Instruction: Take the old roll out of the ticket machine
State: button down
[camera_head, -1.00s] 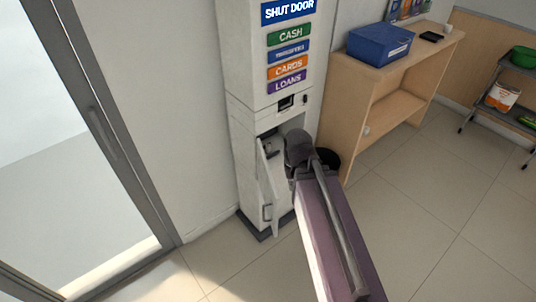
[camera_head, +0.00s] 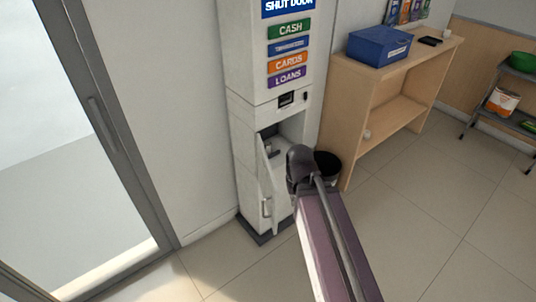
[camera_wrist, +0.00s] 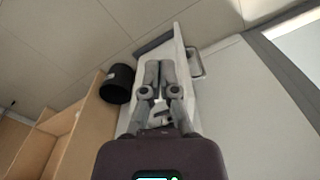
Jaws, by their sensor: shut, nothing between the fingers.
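The ticket machine (camera_head: 243,130) is a tall white cabinet against the wall. Its lower door (camera_head: 268,190) stands open, showing a shadowed compartment with a small dark shape inside (camera_head: 272,148). I cannot tell whether that shape is the old roll or a fitting. My arm's dark wrist is in front and to the right of the opening in the head view, hiding my fingers there. In the wrist view my gripper (camera_wrist: 158,74) is shut and empty, its fingers together in front of the white machine. The door handle (camera_wrist: 195,62) shows to the right of the fingers.
A round black bin (camera_wrist: 117,84) stands close beside the machine, also partly seen in the head view (camera_head: 327,166). A wooden shelf unit (camera_head: 345,110) with a blue box (camera_head: 379,46) on top stands to the right. Tiled floor is free at the lower right.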

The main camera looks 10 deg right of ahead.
jog(key=shift+f+b, duration=1.1)
jog(key=shift+f, duration=0.3)
